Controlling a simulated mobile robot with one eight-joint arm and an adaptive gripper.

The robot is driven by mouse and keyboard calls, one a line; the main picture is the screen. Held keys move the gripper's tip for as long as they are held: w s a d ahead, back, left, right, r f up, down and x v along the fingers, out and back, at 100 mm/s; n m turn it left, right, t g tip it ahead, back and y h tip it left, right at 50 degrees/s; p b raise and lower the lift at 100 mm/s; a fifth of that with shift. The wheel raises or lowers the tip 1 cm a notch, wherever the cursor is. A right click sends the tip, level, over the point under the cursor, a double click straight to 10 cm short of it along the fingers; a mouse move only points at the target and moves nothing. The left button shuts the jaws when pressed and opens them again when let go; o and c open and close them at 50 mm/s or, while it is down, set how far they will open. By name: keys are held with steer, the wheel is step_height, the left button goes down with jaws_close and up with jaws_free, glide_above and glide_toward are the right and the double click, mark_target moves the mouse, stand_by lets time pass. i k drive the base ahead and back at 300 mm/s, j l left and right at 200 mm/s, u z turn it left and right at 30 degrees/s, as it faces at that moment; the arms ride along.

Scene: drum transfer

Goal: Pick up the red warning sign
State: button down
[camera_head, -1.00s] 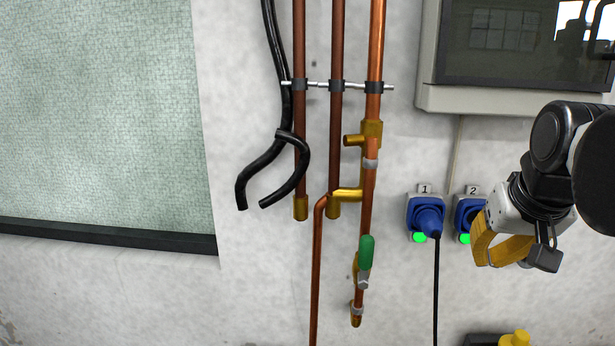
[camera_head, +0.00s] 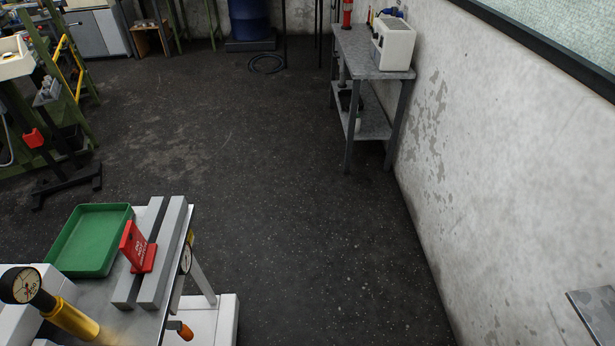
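The red warning sign (camera_head: 135,246) stands upright at the lower left of the head view, with white lettering on its face. Its red foot rests on grey metal bars (camera_head: 172,225) that lie across a metal-topped surface. A green tray (camera_head: 90,240) is just to the left of the sign. My gripper is outside the head view.
A gauge on a brass cylinder (camera_head: 72,318) stands near the sign, at the front left. A grey workbench (camera_head: 372,62) with a white box (camera_head: 394,43) stands against the right wall. A blue drum (camera_head: 249,18) is at the back. The dark floor (camera_head: 290,200) between is clear.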

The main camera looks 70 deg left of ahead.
mark_target(141, 255)
steer(key=u, duration=3.5)
steer(key=i+z, duration=0.5)
steer(key=k, duration=0.05)
